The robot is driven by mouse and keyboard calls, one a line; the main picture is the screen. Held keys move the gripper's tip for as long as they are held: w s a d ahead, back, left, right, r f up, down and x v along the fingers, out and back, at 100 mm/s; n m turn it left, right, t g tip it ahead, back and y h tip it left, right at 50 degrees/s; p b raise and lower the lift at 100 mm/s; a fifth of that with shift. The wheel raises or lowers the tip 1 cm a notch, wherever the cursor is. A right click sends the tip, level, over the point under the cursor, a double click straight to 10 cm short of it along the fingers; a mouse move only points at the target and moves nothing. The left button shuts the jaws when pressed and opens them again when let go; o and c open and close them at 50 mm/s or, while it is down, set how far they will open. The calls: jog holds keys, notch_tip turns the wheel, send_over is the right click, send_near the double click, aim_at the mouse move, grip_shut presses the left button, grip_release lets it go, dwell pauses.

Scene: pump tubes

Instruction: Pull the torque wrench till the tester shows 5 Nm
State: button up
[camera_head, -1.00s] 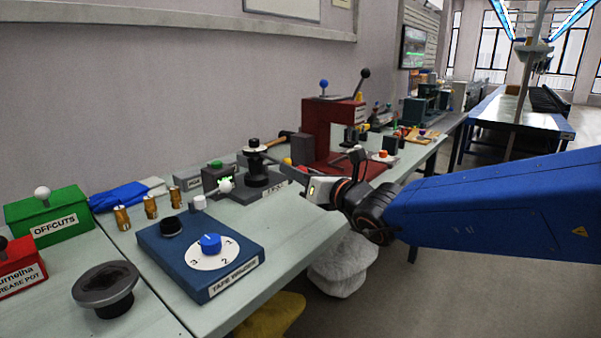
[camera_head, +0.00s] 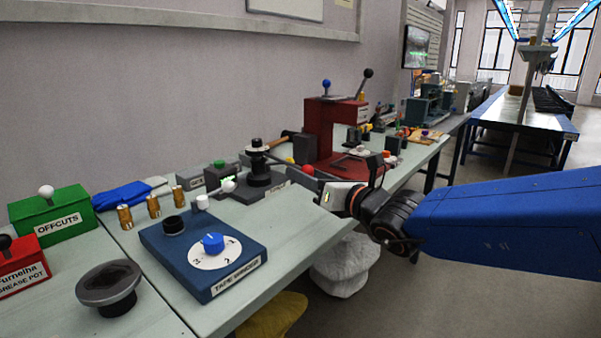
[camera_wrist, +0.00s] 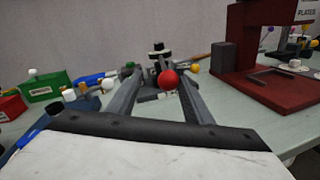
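The torque tester's dark base (camera_head: 272,190) stands near the back of the bench, with a black stepped post (camera_head: 257,165) on it. A small box with a lit green display (camera_head: 228,181) sits beside it; its digits are too small to read. A red ball (camera_head: 308,170), possibly the wrench's handle end, shows just left of my gripper. In the wrist view the red ball (camera_wrist: 168,79) appears between the fingertips of my gripper (camera_wrist: 157,82), in front of the post (camera_wrist: 159,52). The fingers are spread apart, with no visible contact. The wrench shaft is not clearly visible.
A red press (camera_head: 322,130) stands behind my gripper. A hammer-like wooden handle (camera_head: 279,140) lies behind the post. The blue tape winder (camera_head: 200,280), brass cylinders (camera_head: 153,206) and green offcuts box (camera_head: 52,217) are at left. Bare bench lies in front of the tester.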

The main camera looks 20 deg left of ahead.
jog(key=v, duration=1.4)
jog(key=shift+c, duration=0.6)
jog(key=c, duration=0.5)
jog(key=w+n, duration=0.2)
jog(key=n, duration=0.1)
jog(key=w+a+r+n+g+y, duration=0.1)
jog(key=w+n, duration=0.2)
jog(key=n, duration=0.1)
jog(key=w+n+g+y, duration=0.1)
jog(key=w+n, duration=0.2)
jog(key=n, duration=0.1)
jog(key=shift+w+a+r, duration=0.1)
jog(key=shift+a+r, duration=0.05)
jog(key=shift+r, duration=0.05)
grip_shut()
jog(key=w+d+f+n+g+y, duration=0.1)
jog(key=w+d+n+g, duration=0.15)
jog(key=n, duration=0.35)
jog(key=w+d+f+n+g, duration=0.1)
jog(key=w+f+n+g, duration=0.1)
jog(key=w+n+g, duration=0.3)
jog(key=s+a+n+t, duration=0.2)
jog(key=s+a, duration=0.1)
jog(key=a, duration=0.7)
jog(key=shift+a+r, duration=0.3)
jog(key=shift+r, duration=0.1)
